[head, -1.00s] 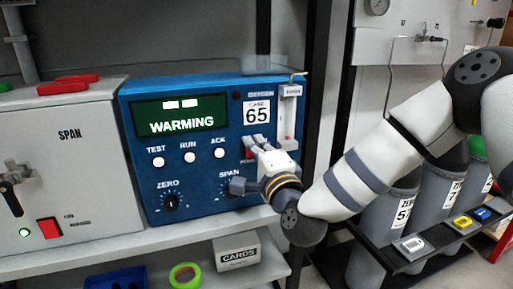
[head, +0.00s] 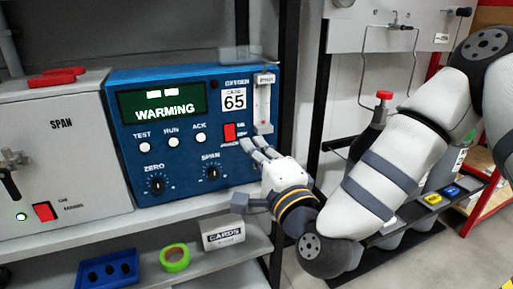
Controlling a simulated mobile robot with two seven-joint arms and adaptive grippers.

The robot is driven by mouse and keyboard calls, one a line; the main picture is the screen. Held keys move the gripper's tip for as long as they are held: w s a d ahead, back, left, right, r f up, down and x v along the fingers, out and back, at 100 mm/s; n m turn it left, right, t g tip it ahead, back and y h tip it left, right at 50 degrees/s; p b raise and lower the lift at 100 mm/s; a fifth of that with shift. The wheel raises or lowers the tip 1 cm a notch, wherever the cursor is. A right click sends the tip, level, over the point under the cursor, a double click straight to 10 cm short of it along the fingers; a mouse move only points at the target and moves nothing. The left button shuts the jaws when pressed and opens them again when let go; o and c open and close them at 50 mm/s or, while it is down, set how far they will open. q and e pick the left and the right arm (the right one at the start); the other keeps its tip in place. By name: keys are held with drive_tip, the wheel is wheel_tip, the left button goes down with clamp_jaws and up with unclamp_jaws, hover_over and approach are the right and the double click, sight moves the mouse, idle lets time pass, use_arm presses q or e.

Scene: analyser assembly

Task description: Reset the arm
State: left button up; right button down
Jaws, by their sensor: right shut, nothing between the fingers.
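My right gripper (head: 262,148) is shut and empty. It is in front of the lower right of the blue analyser (head: 187,193), close to the red power switch (head: 230,131) and just below and right of it. I cannot tell whether the fingertips touch the panel. The analyser's screen (head: 163,103) reads WARMING. Below the screen are three white buttons (head: 172,142), a ZERO knob (head: 157,184) and a SPAN knob (head: 212,173). My left gripper is not in view.
A grey SPAN cabinet (head: 62,150) stands left of the analyser. The lower shelf holds a CARDS box (head: 222,232), green tape (head: 174,257) and a blue tray (head: 107,270). A black rack post (head: 289,100) stands right of the analyser.

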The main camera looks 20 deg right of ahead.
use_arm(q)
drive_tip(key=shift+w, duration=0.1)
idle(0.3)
use_arm(e)
drive_tip(key=s+a+f+n+g+y+p, duration=0.1)
drive_tip(key=s+f+n+g, duration=0.5)
drive_tip(key=f, duration=0.7)
drive_tip(key=s+a+f+n+g+y, duration=0.1)
drive_tip(key=s+f+n+g, duration=0.25)
drive_tip(key=s+f, duration=0.65)
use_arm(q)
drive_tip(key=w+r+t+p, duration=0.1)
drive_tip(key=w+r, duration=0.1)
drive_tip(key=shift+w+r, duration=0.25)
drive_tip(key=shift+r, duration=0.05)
use_arm(e)
drive_tip(key=s+d+f+n+g+h, duration=0.1)
drive_tip(key=s+f+g, duration=0.3)
drive_tip(key=s, duration=0.5)
drive_tip(key=s+d+f+n+g, duration=0.4)
drive_tip(key=s, duration=0.5)
drive_tip(key=s+d+f+n+g+h, duration=0.1)
drive_tip(key=s+f+g, duration=0.3)
drive_tip(key=s, duration=0.6)
drive_tip(key=shift+d+f+n+h, duration=0.3)
drive_tip(key=shift+d+f+n, duration=0.1)
drive_tip(key=shift+d+n, duration=0.4)
